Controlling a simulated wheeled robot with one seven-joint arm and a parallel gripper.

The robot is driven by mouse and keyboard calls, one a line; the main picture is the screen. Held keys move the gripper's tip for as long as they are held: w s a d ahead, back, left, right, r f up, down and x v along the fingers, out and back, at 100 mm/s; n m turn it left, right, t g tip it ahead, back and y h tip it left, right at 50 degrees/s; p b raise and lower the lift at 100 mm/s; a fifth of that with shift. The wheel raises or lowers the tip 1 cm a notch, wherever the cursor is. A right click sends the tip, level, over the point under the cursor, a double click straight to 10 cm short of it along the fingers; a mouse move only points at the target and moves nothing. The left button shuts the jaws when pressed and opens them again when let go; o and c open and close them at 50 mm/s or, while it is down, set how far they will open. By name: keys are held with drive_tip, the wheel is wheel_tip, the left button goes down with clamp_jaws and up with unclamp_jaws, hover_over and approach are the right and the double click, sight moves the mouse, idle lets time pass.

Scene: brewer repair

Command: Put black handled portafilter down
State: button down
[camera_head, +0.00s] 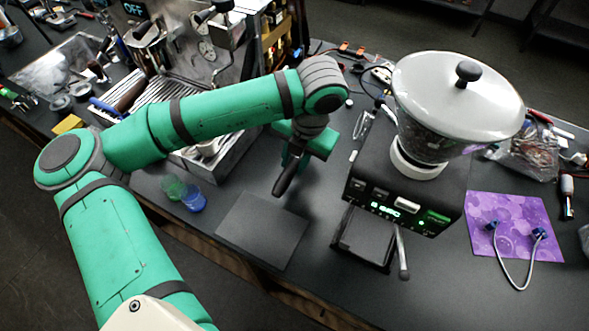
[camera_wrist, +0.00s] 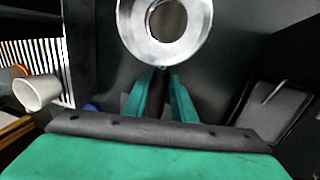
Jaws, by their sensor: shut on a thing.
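The black handled portafilter is held in my gripper (camera_head: 297,150). Its black handle (camera_head: 287,178) points down toward the front in the head view, above the counter near a dark grey mat (camera_head: 262,232). In the wrist view, its round metal head (camera_wrist: 138,42) is at the top centre, beyond my green fingers (camera_wrist: 160,98), which are shut on the handle. The head is hidden behind my gripper in the head view. I cannot tell how high the portafilter is above the counter.
A grinder (camera_head: 408,190) with a large hopper stands right of my gripper. Blue (camera_head: 193,201) and green (camera_head: 173,188) cups stand left of the mat. An espresso machine (camera_head: 205,45) is behind my arm. A purple mat (camera_head: 500,212) with a hose is far right. The grey mat is bare.

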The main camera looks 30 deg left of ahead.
sight(297, 165)
drive_tip(key=shift+f, duration=1.85)
drive_tip(key=shift+f, duration=0.5)
drive_tip(key=c, duration=1.5)
unclamp_jaws()
drive_tip(key=shift+r, duration=0.1)
drive_tip(key=shift+r, duration=0.3)
drive_tip(key=r, duration=0.4)
drive_tip(key=d+r, duration=0.1)
drive_tip(key=r, duration=0.3)
drive_tip(key=d+r, duration=0.1)
drive_tip(key=r, duration=0.3)
drive_tip(key=shift+d, duration=0.15)
